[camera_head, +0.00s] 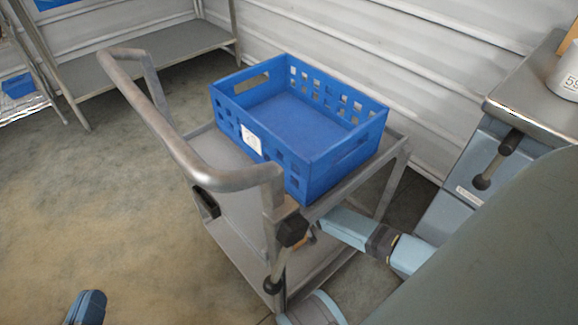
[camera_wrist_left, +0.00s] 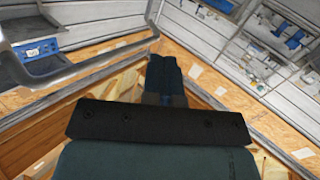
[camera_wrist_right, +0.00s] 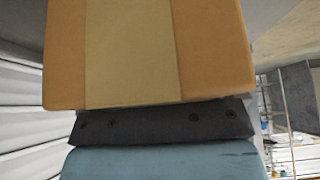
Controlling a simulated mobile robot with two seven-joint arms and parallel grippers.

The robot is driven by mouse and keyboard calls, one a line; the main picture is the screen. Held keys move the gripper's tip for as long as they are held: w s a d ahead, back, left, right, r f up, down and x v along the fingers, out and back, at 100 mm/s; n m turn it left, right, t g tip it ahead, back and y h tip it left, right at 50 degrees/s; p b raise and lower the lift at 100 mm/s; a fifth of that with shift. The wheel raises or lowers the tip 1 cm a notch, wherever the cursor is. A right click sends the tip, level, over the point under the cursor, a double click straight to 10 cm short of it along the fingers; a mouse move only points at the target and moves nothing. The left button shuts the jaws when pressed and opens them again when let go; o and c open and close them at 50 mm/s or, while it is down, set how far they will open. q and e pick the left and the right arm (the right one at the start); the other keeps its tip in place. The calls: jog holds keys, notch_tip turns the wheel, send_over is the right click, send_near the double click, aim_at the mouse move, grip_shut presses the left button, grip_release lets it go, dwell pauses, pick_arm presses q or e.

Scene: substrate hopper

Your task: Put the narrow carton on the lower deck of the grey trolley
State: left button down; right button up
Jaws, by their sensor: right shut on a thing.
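The grey trolley (camera_head: 180,150) stands in the middle of the head view, with a lower deck (camera_head: 236,256) below its top deck. My right gripper (camera_head: 318,226) reaches in from the right below the top deck, partly hidden by the trolley's corner. It is shut on the narrow carton (camera_wrist_right: 120,55), which is orange-brown with a paler tape strip and fills the top of the right wrist view. In the head view the carton is almost wholly hidden; I cannot tell whether it touches the lower deck. My left gripper (camera_head: 88,305) is shut and empty, away from the trolley; its fingers also show in the left wrist view (camera_wrist_left: 164,75).
A blue crate (camera_head: 335,158) stands on the top deck. The trolley's handle (camera_head: 150,110) rises at the left. A metal-topped bench (camera_head: 530,95) is close on the right. A corrugated wall (camera_head: 400,60) runs behind. The floor at the left (camera_head: 90,190) is clear.

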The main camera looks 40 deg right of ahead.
jog(key=o, duration=1)
jog(key=shift+f, duration=0.1)
jog(key=p+v, duration=0.1)
jog(key=v, duration=0.1)
jog(key=p+v, duration=0.2)
jog(key=shift+r, duration=0.4)
jog(key=shift+s+r+p, duration=0.5)
jog(key=shift+s+p, duration=0.1)
jog(key=shift+s, duration=0.2)
pick_arm(q)
notch_tip(320, 180, up, 10)
jog(key=n+t+p, duration=0.1)
jog(key=t+p, duration=0.2)
jog(key=shift+s+a+n+t+p, duration=0.25)
jog(key=shift+s+n+t+p, duration=0.05)
jog(key=shift+s+t+p, duration=0.1)
pick_arm(e)
jog(key=s, duration=0.7)
jog(key=s+d, duration=0.1)
jog(key=s, duration=0.2)
jog(key=shift+s+f, duration=0.35)
jog(key=shift+s, duration=0.05)
pick_arm(q)
jog(key=shift+s, duration=0.1)
pick_arm(e)
jog(key=shift+s, duration=0.1)
